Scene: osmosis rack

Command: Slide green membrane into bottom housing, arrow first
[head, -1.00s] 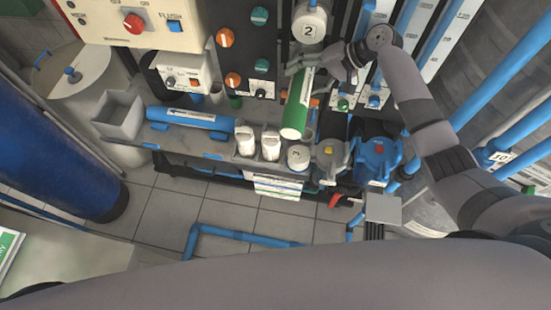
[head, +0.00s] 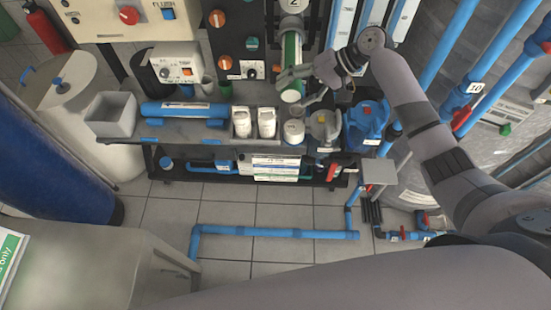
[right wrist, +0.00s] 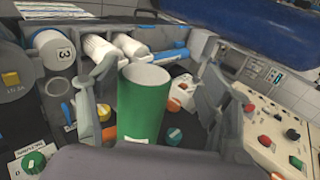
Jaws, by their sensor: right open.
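The green membrane (head: 291,62) is a long green cylinder standing in line with the housing marked 2 (head: 291,22). Its upper end meets the housing's grey rim; I cannot tell how far inside it is. My right gripper (head: 300,88) is at the membrane's lower end, one finger to each side, open. In the right wrist view the membrane (right wrist: 143,108) stands between the spread fingers (right wrist: 148,100), with gaps beside it and its pale open end towards the top. No arrow can be made out. My left gripper is not in view.
A white cap marked 3 (head: 293,131), two white canisters (head: 254,124) and a blue tube (head: 186,111) are on the grey bench. A grey pump (head: 323,130) and a blue pump (head: 368,122) stand right of them. A control box (head: 180,66) is at back left.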

